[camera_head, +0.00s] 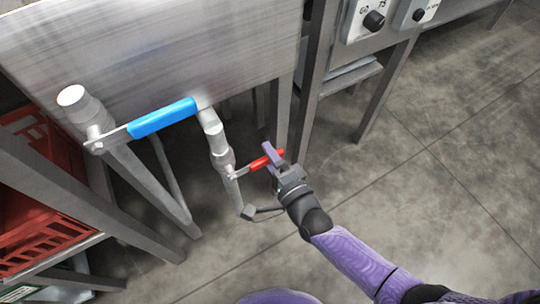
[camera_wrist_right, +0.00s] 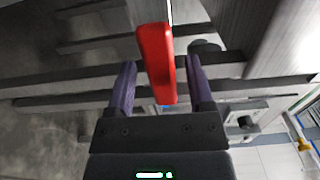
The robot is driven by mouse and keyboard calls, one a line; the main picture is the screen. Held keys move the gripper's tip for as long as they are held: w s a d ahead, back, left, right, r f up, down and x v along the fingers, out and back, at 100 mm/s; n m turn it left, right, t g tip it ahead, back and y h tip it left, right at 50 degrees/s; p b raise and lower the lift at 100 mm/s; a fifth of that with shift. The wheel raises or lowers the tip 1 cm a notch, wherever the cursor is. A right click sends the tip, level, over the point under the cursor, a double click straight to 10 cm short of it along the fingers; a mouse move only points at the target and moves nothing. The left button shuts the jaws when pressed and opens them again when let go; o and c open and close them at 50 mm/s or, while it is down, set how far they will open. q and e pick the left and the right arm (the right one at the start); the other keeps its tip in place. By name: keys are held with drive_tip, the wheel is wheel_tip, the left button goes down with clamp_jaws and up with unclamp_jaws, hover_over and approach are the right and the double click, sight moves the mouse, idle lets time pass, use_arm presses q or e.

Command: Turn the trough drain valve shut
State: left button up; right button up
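A lever valve with a red handle (camera_head: 266,160) sits on a thin grey pipe (camera_head: 230,178) below the metal trough (camera_head: 150,50). A second valve with a longer blue handle (camera_head: 162,118) sits on the thicker pipework to its left. No label shows which one is the drain valve. My right gripper (camera_head: 274,158) is at the free end of the red handle. In the right wrist view, the red handle (camera_wrist_right: 158,65) lies between the two purple fingers of my right gripper (camera_wrist_right: 162,85), with gaps showing on both sides. My left gripper is not in view.
A red crate (camera_head: 45,190) stands in the rack at the left. Metal legs (camera_head: 318,80) stand just behind the red handle. Control boxes with black knobs (camera_head: 374,20) are at the top right. The concrete floor at the right is clear.

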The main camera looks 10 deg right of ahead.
drive_tip(key=shift+s+d, duration=0.1)
drive_tip(key=shift+s, duration=0.2)
drive_tip(key=p+v, duration=0.3)
drive_tip(key=v, duration=0.6)
drive_tip(key=shift+s, duration=0.15)
